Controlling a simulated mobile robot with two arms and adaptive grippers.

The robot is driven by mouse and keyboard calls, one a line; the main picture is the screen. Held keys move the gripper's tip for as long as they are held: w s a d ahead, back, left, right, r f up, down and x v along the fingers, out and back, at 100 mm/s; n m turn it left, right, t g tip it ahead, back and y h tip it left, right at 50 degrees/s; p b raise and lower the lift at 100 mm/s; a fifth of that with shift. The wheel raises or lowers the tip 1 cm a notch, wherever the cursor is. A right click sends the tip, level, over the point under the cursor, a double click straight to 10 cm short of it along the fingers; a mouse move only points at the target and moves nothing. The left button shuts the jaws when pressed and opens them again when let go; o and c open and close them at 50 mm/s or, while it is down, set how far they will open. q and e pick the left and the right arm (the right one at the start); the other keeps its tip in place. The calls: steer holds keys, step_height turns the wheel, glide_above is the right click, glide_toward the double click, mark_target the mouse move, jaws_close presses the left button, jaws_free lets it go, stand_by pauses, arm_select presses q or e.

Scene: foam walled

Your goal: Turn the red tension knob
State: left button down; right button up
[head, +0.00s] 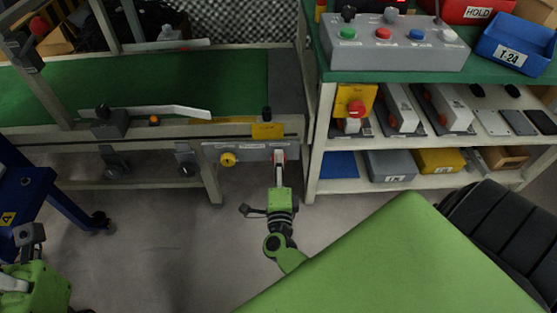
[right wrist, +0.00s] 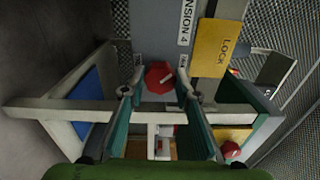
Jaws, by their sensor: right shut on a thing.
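The red tension knob (right wrist: 158,75) is a red faceted knob on a grey panel, under a label that reads "TENSION 4" in the right wrist view. My right gripper (right wrist: 157,93) is shut on it, with one finger on each side. In the head view the right gripper (head: 279,163) reaches the right end of the grey panel strip (head: 252,154) under the conveyor and hides most of the knob. My left arm shows at the lower left of the head view; its gripper (head: 14,285) is partly cut off by the frame edge.
A yellow tag (head: 267,131) hangs above; the wrist view shows a yellow LOCK tag (right wrist: 217,48). A shelf with a green top (head: 316,60) stands close on the right. Open floor (head: 160,235) lies below the conveyor.

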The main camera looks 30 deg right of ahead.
steer(key=shift+a, duration=0.1)
stand_by(0.3)
steer(key=o, duration=1.1)
steer(key=v, duration=1.2)
